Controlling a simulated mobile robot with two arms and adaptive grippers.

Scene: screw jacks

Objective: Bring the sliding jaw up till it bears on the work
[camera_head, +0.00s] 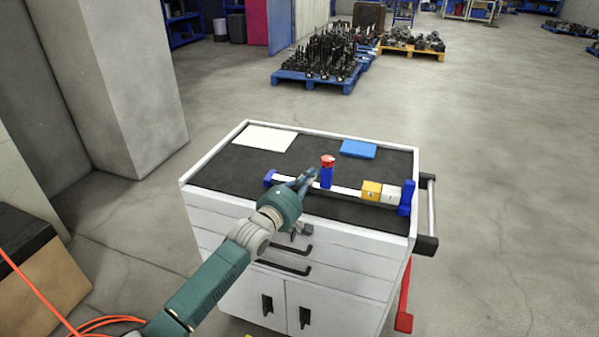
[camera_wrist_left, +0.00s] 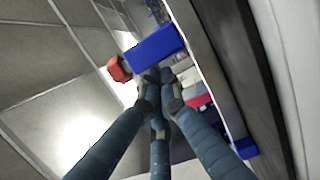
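A clamp lies along the front of the cart top. Its sliding jaw (camera_head: 326,178) is an upright blue block with a red cap, standing on the pale bar (camera_head: 346,190). The work is an orange block (camera_head: 371,190) and a white block (camera_head: 391,194) beside the blue fixed jaw (camera_head: 406,198) at the right. A clear gap shows between sliding jaw and orange block. My left gripper (camera_head: 313,174) is at the sliding jaw's left side. In the left wrist view its fingertips (camera_wrist_left: 158,88) are drawn together just short of the blue jaw (camera_wrist_left: 156,47); contact is unclear.
The cart's dark top (camera_head: 225,170) also carries a white sheet (camera_head: 265,137) and a blue box (camera_head: 358,149) behind the clamp. A blue end piece (camera_head: 270,178) sits at the bar's left end. A rail (camera_head: 431,212) runs along the cart's right side.

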